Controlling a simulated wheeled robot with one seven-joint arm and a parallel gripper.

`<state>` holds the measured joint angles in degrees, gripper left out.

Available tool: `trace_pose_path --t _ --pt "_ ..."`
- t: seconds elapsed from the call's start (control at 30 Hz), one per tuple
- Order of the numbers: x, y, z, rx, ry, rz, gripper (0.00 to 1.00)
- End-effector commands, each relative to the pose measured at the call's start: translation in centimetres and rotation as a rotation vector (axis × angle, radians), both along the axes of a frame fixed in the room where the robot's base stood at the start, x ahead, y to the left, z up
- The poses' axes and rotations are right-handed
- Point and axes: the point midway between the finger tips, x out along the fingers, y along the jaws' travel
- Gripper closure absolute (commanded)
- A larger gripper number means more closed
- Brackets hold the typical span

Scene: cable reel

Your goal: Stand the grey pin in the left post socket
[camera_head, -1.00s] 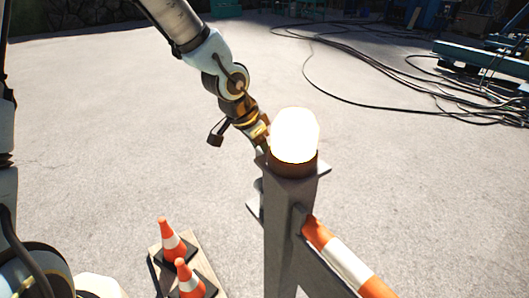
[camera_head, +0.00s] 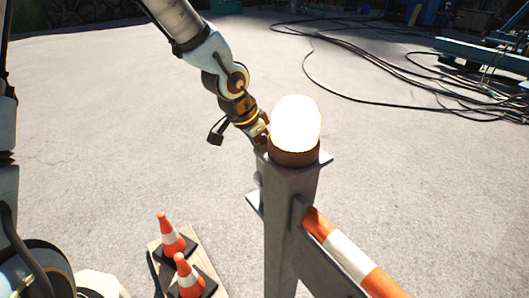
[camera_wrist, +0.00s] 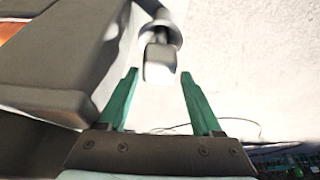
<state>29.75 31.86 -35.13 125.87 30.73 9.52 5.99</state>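A grey, blunt-ended pin-like piece (camera_wrist: 160,65) shows in the wrist view just beyond my fingertips, with a grey round collar (camera_wrist: 172,36) at its upper end. I cannot tell whether the collar is a socket or part of the pin. My gripper (camera_wrist: 159,77) is open, its two teal fingers apart on either side below the piece, with nothing between them. In the head view my wrist reaches behind the grey post (camera_head: 290,225), and my fingertips are hidden. A small flange (camera_head: 254,201) juts from the post's left side; no socket shows clearly.
A glowing lamp (camera_head: 296,124) tops the post, close beside my wrist. An orange-white barrier bar (camera_head: 350,257) runs to the lower right. Traffic cones (camera_head: 170,238) stand on a board at lower left. Black cables (camera_head: 400,88) lie behind. Open paving surrounds the post.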

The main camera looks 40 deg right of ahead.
Motion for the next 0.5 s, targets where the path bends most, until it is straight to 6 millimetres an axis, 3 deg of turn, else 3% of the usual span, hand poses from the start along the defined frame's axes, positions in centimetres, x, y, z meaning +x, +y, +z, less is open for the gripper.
trace_pose_path --t 0.1,0.5 --pt "-0.19 0.01 -0.03 0.001 0.002 -0.003 0.13" --pt "-0.35 0.13 0.15 0.002 0.004 -0.005 0.13"
